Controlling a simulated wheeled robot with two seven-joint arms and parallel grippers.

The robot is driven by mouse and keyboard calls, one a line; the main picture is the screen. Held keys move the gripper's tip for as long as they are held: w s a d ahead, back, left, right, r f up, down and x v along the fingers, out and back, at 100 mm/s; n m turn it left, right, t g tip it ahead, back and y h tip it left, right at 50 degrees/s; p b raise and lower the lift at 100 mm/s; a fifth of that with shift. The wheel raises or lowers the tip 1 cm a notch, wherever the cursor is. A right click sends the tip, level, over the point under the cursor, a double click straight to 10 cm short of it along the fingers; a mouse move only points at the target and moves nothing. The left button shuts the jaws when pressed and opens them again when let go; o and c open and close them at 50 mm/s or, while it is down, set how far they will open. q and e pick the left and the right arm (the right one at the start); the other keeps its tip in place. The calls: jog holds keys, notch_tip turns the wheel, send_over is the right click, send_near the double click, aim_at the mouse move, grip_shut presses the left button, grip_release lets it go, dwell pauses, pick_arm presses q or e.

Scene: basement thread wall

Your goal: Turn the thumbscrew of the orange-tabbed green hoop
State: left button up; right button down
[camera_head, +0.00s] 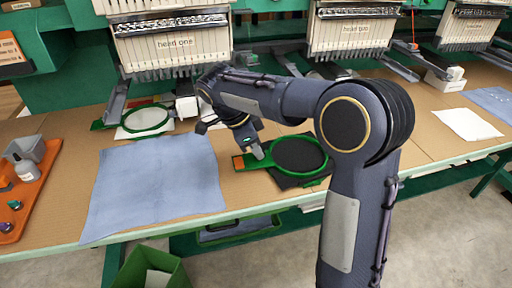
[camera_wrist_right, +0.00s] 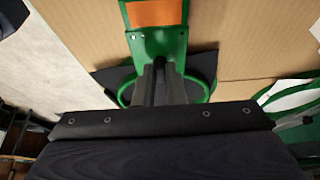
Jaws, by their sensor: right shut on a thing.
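The green hoop with the orange tab (camera_head: 239,162) lies on black cloth on the table, right of the blue cloth, in the head view. Its round frame (camera_head: 327,168) surrounds the black cloth (camera_head: 299,153). My right gripper (camera_head: 258,153) points down at the hoop between its tab and its ring, shut on a small part there. In the right wrist view the fingers (camera_wrist_right: 160,72) are close together over the green bracket (camera_wrist_right: 158,42), below the orange tab (camera_wrist_right: 158,13). The thumbscrew itself is hidden by the fingers. My left gripper is not in view.
A second green hoop with white cloth (camera_head: 146,119) lies behind, under head one. A blue cloth (camera_head: 155,185) covers the table at left, beside an orange tray (camera_head: 37,200). A green bin (camera_head: 150,262) stands below the front edge. White cloth (camera_head: 467,124) lies at right.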

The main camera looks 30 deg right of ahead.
jog(key=c, duration=1.5)
grip_release()
jog(key=p+v, duration=0.1)
jog(key=v, duration=0.6)
jog(key=shift+a+r+p, duration=0.2)
jog(key=shift+r+p, duration=0.15)
